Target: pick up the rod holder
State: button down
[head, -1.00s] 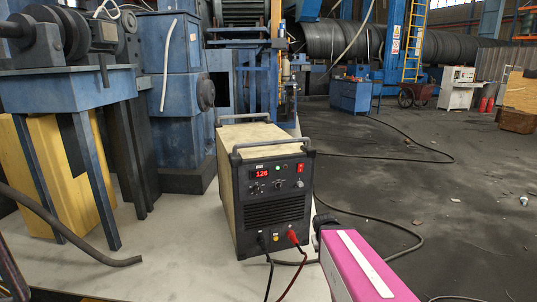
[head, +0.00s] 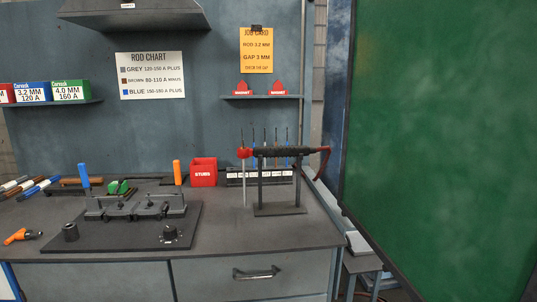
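The rod holder (head: 284,152) is most likely the black-handled tool with a red head, lying level across the top of a dark stand (head: 281,210) at the right end of the workbench. Its red head points left, and a thin grey rod hangs upright below the head. A dark red cable leaves its right end and curves down. My gripper does not show in the head view.
A dark plate with clamps (head: 125,222) covers the bench (head: 230,243) left of the stand. A red STUBS box (head: 203,172) and a labelled rod rack (head: 262,176) stand behind. A green curtain (head: 440,140) bounds the right side.

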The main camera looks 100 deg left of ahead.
aim_at(284, 151)
jog(key=u, duration=3.75)
